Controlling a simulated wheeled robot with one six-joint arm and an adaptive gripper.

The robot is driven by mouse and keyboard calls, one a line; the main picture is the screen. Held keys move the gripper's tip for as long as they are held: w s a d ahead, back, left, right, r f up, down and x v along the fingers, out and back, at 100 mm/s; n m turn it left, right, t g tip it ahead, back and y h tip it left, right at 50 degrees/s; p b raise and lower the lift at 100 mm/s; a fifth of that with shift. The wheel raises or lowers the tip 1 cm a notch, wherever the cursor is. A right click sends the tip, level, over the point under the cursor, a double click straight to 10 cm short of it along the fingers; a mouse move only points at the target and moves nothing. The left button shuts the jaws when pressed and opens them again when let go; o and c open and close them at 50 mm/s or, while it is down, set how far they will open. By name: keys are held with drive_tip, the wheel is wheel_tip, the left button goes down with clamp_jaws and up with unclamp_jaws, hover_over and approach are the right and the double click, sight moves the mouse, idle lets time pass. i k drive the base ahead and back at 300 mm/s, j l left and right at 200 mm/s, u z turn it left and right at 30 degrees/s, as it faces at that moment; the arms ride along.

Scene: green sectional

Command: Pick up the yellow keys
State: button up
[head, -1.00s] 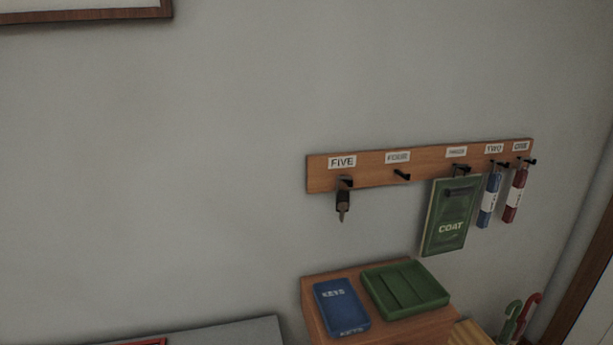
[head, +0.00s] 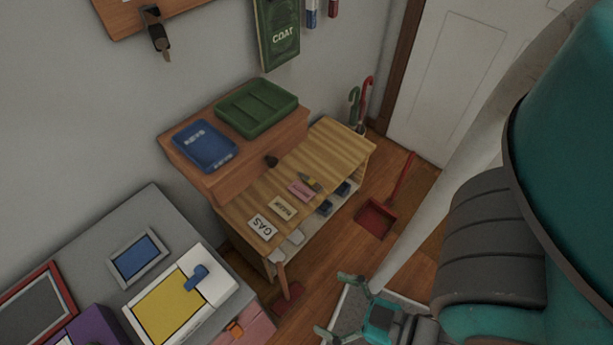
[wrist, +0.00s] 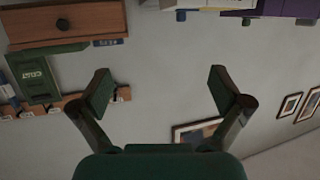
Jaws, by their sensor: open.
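I cannot make out clearly yellow keys. A dark key-like bunch with a brownish tip (head: 158,37) hangs from a hook at the top left of the head view. My gripper (head: 336,306) is at the bottom of the head view, to the right of and apart from the bench. In the wrist view my gripper (wrist: 160,82) is open and empty, with bare wall between its fingers.
A blue tray (head: 205,146) and green tray (head: 256,108) sit on a wooden cabinet (head: 180,160). A grey table (head: 110,240) with boxes stands lower left. A red dustpan (head: 376,218) lies on the floor. The wrist view is upside down and shows the hook board (wrist: 70,100).

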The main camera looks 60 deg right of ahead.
sight(305, 179)
drive_tip(key=l+z, duration=0.25)
drive_tip(key=l, duration=0.45)
drive_tip(key=l+z, duration=0.3)
drive_tip(key=l, duration=0.4)
